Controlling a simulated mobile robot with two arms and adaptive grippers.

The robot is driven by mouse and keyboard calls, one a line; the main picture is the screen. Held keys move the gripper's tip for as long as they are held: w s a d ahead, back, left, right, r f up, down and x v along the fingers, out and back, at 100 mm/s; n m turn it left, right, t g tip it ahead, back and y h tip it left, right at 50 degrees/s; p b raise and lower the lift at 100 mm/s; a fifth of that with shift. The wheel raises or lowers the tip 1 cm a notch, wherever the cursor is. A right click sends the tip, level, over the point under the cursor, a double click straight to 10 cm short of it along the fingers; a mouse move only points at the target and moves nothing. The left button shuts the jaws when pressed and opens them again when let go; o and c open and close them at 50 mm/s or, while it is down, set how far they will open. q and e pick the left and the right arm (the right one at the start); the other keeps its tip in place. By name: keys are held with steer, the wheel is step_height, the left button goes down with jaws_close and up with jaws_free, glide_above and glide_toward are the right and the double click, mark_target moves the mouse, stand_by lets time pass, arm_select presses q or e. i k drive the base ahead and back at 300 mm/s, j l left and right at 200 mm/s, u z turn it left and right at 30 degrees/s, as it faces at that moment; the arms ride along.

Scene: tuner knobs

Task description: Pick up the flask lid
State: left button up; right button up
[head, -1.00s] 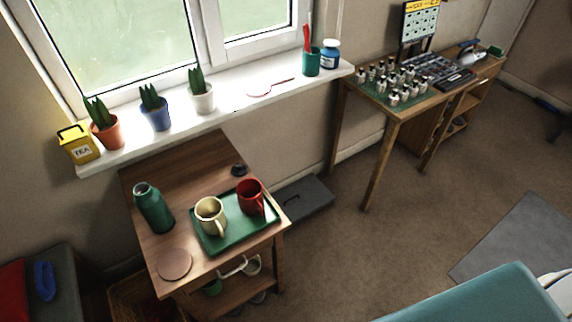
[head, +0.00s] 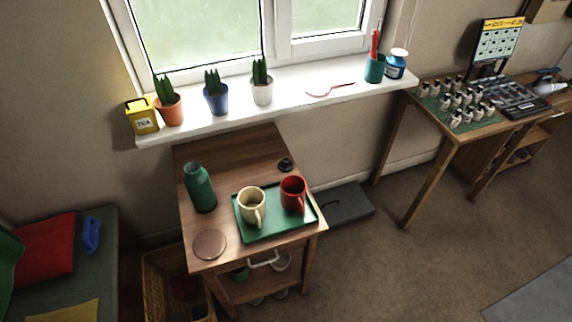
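A small dark round lid (head: 285,165) lies on the wooden side table (head: 225,150), near its right edge and behind the green tray. I take it to be the flask lid. The green flask (head: 200,188) stands upright on the left part of the same table, with a dark top opening. Neither of my grippers shows in the head view.
A green tray (head: 269,231) holds a cream mug (head: 250,205) and a red mug (head: 292,194). A brown round coaster (head: 210,244) lies front left. The windowsill (head: 290,108) with potted plants runs behind the table. A grey box (head: 345,205) lies on the floor to the right.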

mark_target(285, 166)
steer(key=u, duration=0.5)
steer(key=i+l+u, duration=0.1)
steer(key=l+u, duration=0.55)
steer(key=u, duration=0.15)
steer(key=l+u, duration=0.8)
steer(key=j, duration=0.1)
